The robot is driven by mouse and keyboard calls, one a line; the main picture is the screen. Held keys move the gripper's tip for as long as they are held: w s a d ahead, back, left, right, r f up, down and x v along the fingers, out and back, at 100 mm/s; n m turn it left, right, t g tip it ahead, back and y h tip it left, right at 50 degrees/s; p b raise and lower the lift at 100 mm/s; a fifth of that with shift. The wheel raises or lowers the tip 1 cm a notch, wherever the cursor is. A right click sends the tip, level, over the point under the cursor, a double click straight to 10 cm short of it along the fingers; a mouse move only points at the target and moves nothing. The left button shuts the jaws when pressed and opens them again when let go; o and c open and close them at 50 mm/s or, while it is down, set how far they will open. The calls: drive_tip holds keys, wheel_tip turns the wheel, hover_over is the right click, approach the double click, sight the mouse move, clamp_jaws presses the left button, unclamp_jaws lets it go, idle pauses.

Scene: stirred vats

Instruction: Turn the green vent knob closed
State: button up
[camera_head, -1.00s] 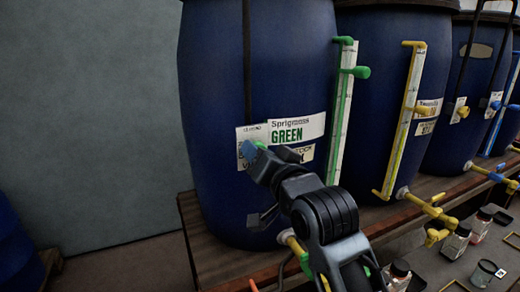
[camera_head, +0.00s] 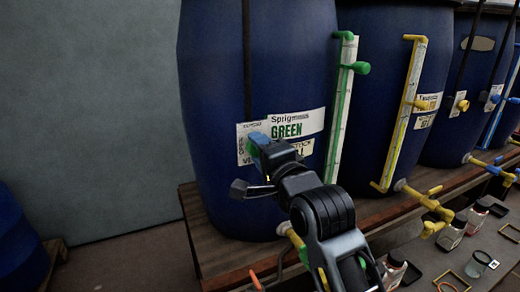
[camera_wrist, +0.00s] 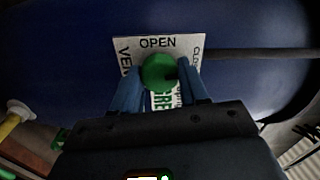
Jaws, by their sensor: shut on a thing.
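The green vent knob (camera_wrist: 159,70) sits on the front of the leftmost blue vat (camera_head: 215,85). In the wrist view it lies between the two blue fingertips of my gripper (camera_wrist: 160,88), which is shut on it. The white vent label (camera_wrist: 126,45) behind it reads OPEN at the top of that view, with a partly covered word at the right starting CLO. In the head view my gripper (camera_head: 256,139) reaches the label from below right and hides the knob.
A Sprigmoss GREEN label (camera_head: 300,124) is right of my gripper. A green-framed level gauge (camera_head: 341,110) and a yellow one (camera_head: 402,115) stand farther right. The vats rest on a wooden bench (camera_head: 215,245). Small jars (camera_head: 451,235) sit at lower right.

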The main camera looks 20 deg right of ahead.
drive_tip(key=shift+m, duration=0.7)
drive_tip(key=o, duration=1.1)
drive_tip(key=shift+c, duration=0.2)
drive_tip(key=shift+s, duration=0.1)
drive_tip(key=s+b, duration=0.1)
drive_tip(key=s, duration=0.6)
drive_tip(key=shift+s, duration=0.35)
drive_tip(key=shift+f, duration=0.1)
